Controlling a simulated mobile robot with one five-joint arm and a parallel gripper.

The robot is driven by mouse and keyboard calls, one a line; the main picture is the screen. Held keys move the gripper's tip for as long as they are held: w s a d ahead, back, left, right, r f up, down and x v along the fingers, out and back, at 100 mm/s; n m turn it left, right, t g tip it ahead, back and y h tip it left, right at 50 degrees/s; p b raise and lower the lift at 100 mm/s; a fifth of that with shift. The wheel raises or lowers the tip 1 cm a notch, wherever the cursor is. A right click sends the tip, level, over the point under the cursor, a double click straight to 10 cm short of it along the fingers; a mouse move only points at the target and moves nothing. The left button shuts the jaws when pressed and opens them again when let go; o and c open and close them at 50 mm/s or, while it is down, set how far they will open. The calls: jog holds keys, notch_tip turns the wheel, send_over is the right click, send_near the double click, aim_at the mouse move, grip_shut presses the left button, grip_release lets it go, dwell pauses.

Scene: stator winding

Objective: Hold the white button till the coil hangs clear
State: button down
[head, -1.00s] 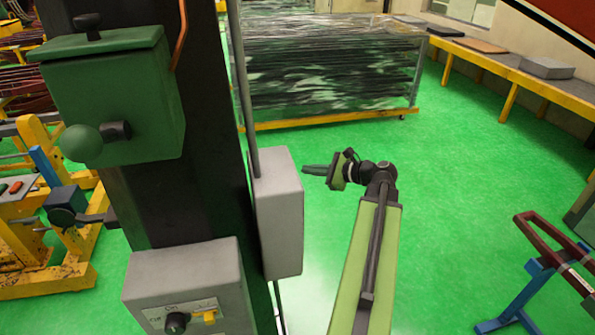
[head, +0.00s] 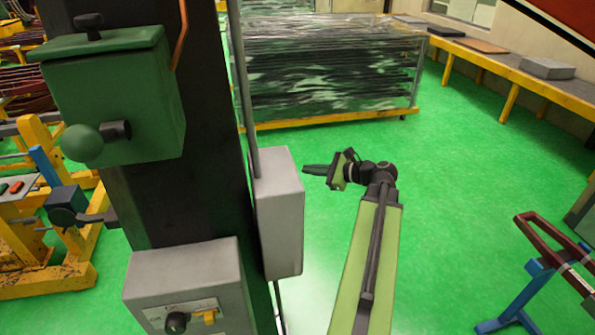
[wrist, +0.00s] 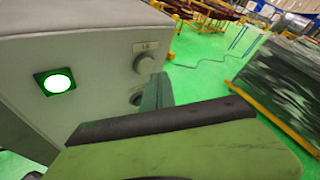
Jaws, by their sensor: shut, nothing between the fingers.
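The white button (wrist: 59,83) is a round, lit disc in a dark square frame with a green glow, on the face of a grey box in the wrist view. It does not show in the head view. My gripper (head: 313,169) is shut and empty, its tips close to the right side of a grey box (head: 280,215) on the dark column. In the wrist view the dark green fingers (wrist: 158,92) are near a round knob (wrist: 145,63), to the right of the button. A dark red loop (head: 550,243), possibly a coil, shows at the right by a blue stand; I cannot tell whether it hangs free.
A lower grey box (head: 190,285) with a dark knob and a green box (head: 112,100) are on the column. A wrapped rack (head: 330,75) stands behind. A bench (head: 500,62) runs along the right wall.

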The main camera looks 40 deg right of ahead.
jog(key=shift+a, duration=0.1)
dwell(0.6)
jog(key=shift+w+a, duration=0.25)
jog(key=shift+w, duration=0.05)
jog(key=shift+w+a, duration=0.15)
jog(key=shift+a, duration=0.2)
dwell(1.9)
jog(key=shift+d, duration=0.1)
jog(key=shift+s+d, duration=0.35)
jog(key=shift+d, duration=0.25)
jog(key=d, duration=0.1)
jog(key=s+d, duration=0.1)
jog(key=d, duration=0.1)
jog(key=s+d, duration=0.1)
jog(key=shift+s+d, duration=0.2)
jog(key=shift+s, duration=0.05)
dwell(1.0)
